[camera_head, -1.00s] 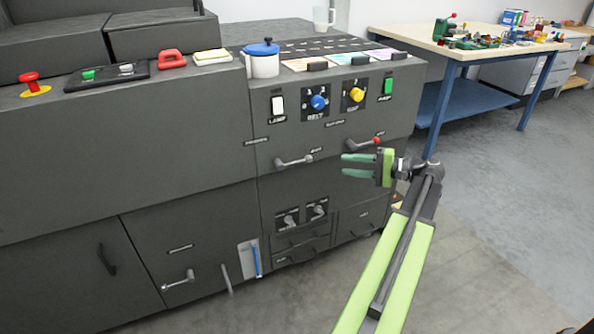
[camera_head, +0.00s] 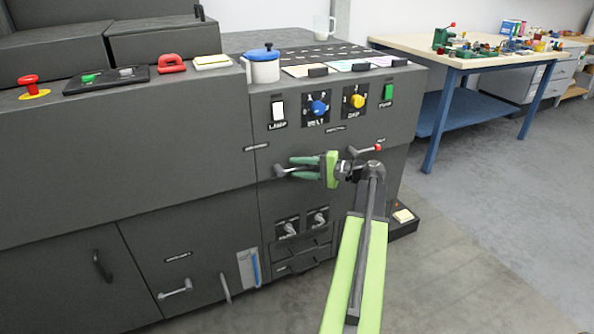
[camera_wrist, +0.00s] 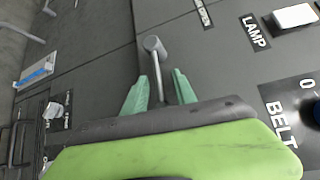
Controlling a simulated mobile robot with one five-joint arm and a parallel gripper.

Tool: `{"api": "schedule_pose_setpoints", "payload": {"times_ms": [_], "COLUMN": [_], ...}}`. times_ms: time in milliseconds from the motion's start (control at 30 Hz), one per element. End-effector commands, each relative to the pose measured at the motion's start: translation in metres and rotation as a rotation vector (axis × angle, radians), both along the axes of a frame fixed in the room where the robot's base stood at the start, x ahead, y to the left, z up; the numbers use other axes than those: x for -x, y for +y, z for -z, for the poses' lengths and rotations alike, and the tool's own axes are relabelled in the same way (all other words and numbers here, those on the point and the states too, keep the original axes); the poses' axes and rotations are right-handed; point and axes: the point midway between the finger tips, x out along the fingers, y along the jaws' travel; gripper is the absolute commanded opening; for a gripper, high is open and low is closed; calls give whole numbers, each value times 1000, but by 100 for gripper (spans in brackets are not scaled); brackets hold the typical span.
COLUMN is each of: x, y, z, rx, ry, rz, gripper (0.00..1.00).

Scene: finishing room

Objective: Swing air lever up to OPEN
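A grey metal lever with a round pivot (camera_head: 279,171) is on the machine's dark front panel. The wrist view shows its pivot (camera_wrist: 155,43) above the fingertips and its rod running down between them. My gripper (camera_head: 291,168) is level with this lever. In the wrist view my gripper (camera_wrist: 160,85) has its green fingers apart, one on each side of the rod, with gaps visible. A second lever with a red knob (camera_head: 378,147) is to the right, beyond my wrist. The small labels by the levers are too blurred to read, so I cannot tell which is marked air.
Above are the lamp switch (camera_head: 278,110), blue belt knob (camera_head: 319,108), yellow knob (camera_head: 357,101) and green pump switch (camera_head: 388,92). Two small valves (camera_head: 289,229) sit below. Another lever (camera_head: 176,289) is low on the left. Open floor lies to the right.

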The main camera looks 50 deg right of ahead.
Motion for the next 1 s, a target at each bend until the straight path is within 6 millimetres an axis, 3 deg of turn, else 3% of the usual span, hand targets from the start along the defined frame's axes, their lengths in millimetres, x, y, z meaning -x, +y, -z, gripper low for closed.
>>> {"api": "schedule_pose_setpoints", "payload": {"times_ms": [200,467,1000], "x": [-1,-1,0], "y": [1,0,-2], "z": [0,0,-1], "rx": [0,0,-1], "ry": [1,0,-1], "rz": [-1,0,5], "gripper": [31,0,0]}}
